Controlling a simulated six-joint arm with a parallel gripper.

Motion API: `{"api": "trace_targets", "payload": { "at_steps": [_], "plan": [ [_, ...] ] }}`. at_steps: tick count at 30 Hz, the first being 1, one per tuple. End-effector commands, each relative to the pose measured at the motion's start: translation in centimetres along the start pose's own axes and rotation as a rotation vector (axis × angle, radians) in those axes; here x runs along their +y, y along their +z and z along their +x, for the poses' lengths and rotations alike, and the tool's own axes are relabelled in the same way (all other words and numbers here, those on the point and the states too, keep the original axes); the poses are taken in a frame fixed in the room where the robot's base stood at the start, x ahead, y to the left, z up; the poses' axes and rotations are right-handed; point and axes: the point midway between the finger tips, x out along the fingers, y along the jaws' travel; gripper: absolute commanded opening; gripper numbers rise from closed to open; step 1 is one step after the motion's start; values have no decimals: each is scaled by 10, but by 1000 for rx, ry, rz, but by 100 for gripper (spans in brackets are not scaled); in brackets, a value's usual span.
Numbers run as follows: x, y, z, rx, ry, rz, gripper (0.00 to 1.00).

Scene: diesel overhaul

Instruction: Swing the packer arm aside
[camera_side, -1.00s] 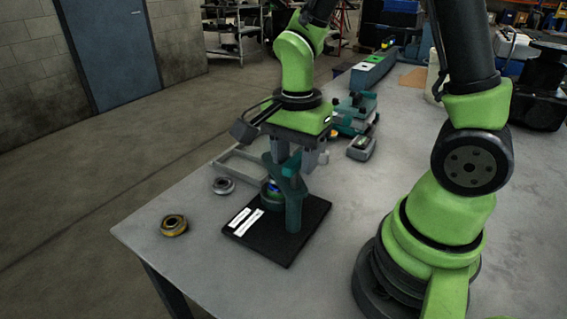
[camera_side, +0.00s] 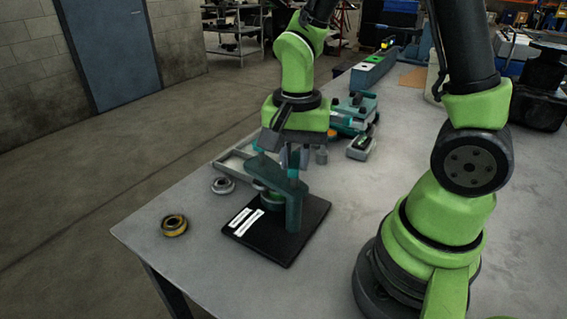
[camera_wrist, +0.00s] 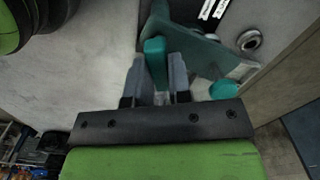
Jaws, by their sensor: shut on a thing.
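The teal packer arm (camera_side: 272,172) sits on an upright teal post (camera_side: 294,208) on a black base plate (camera_side: 262,248) with white labels. Its free end points left in the side view, and a green-rimmed round part (camera_side: 271,200) stands on the plate below it. My gripper (camera_side: 293,158) points down above the post. In the wrist view my gripper (camera_wrist: 155,70) is shut on an upright teal piece of the packer arm (camera_wrist: 195,50), which reaches right from the fingers. A round teal end (camera_wrist: 223,89) shows there too. The exact contact is hidden in the side view.
A gold ring (camera_side: 174,225) and a silver ring (camera_side: 222,185) lie left of the plate.

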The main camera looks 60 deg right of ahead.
Motion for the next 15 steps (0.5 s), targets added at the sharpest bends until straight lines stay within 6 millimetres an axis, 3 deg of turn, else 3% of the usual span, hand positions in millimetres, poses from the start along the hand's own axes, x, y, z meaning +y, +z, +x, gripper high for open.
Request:
{"api": "trace_targets", "payload": {
  "at_steps": [8,15],
  "plan": [
    [0,0,0,0,-1,-19,0],
    [0,0,-1,0,-1,-320,0]
  ]
}}
